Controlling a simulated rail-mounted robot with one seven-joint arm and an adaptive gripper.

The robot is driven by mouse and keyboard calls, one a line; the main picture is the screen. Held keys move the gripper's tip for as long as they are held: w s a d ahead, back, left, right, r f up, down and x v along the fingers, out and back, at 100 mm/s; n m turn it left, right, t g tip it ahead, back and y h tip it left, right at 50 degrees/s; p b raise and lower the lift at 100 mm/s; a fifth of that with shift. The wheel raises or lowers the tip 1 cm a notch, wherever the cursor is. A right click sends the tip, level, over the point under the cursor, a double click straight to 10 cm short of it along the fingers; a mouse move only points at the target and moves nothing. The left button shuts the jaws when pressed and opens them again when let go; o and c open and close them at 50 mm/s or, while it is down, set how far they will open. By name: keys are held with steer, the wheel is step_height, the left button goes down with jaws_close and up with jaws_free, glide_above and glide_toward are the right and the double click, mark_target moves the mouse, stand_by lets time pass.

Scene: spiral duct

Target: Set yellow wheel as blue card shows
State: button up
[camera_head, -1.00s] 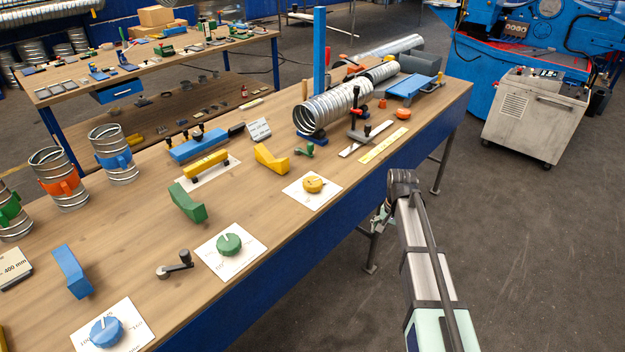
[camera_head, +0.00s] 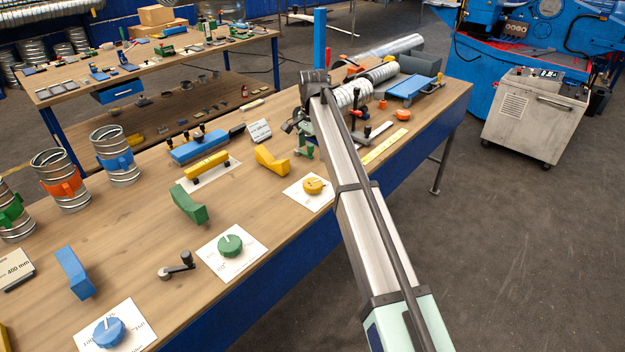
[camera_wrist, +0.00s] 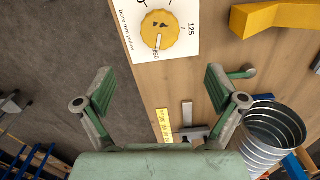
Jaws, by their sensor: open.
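The yellow wheel (camera_head: 313,186) sits on a white dial card (camera_head: 297,190) near the table's front edge. In the wrist view the yellow wheel (camera_wrist: 160,30) is at the top centre, its white mark pointing at about 160; 125 is also printed on the card (camera_wrist: 186,48). My gripper (camera_head: 297,127) is above the table, beyond the wheel. In the wrist view my gripper (camera_wrist: 160,85) has its two green fingers wide apart with nothing between them, and the wheel lies ahead of them. I cannot make out which blue card the task means.
A yellow angled block (camera_head: 271,162) lies behind the wheel. The green wheel (camera_head: 230,246) and the blue wheel (camera_head: 108,331) sit on their own cards to the left. A spiral duct (camera_head: 352,94) and a yellow strip (camera_head: 385,147) lie to the right.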

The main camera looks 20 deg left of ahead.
mark_target(313, 182)
step_height(313, 182, down, 13)
steer(key=p, duration=0.3)
steer(key=shift+r, duration=0.1)
steer(key=c, duration=1.1)
